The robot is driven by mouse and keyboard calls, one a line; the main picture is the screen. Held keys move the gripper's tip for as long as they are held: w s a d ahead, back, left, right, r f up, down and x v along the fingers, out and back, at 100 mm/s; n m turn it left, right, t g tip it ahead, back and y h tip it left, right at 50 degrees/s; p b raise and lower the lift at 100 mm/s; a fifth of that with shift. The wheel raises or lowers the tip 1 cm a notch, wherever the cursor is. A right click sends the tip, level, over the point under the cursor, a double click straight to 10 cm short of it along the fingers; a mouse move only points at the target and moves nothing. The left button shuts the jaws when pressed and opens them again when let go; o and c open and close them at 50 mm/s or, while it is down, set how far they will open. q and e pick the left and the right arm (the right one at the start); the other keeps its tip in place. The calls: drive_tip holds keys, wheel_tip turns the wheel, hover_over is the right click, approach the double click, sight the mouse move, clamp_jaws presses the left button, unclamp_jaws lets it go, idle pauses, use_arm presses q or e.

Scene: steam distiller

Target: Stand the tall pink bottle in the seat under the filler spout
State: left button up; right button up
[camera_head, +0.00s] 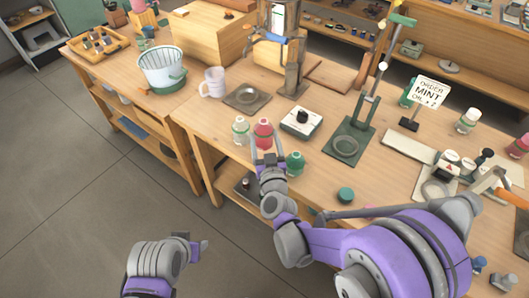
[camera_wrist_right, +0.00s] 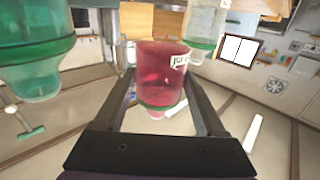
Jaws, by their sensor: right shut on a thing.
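The tall pink bottle (camera_head: 263,129) is near the front edge of the bench, upright, with a pale label. My right gripper (camera_head: 268,156) is shut on it from the front. In the right wrist view the pink bottle (camera_wrist_right: 162,75) lies between the two fingers. Whether its base touches the bench is hard to tell. A green stand (camera_head: 338,158) with a round ring seat (camera_head: 346,146) and an upright post is to the right of the bottle; the seat looks empty. My left gripper (camera_head: 199,246) is low over the floor, away from the bench; its fingers are unclear.
A clear bottle (camera_head: 241,130) stands close left of the pink one, and a green bottle (camera_head: 295,162) close right. A white box with a black knob (camera_head: 301,122) lies between bottle and stand. A mug (camera_head: 212,82) and a dark plate (camera_head: 247,95) are farther back.

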wheel_tip(320, 180, down, 5)
drive_tip(key=shift+f+b, duration=0.2)
drive_tip(key=shift+b, duration=0.35)
drive_tip(key=shift+r, duration=0.1)
drive_tip(key=shift+f, duration=0.2)
drive_tip(key=o, duration=1)
drive_tip(key=shift+f, duration=0.1)
drive_tip(key=o, duration=0.4)
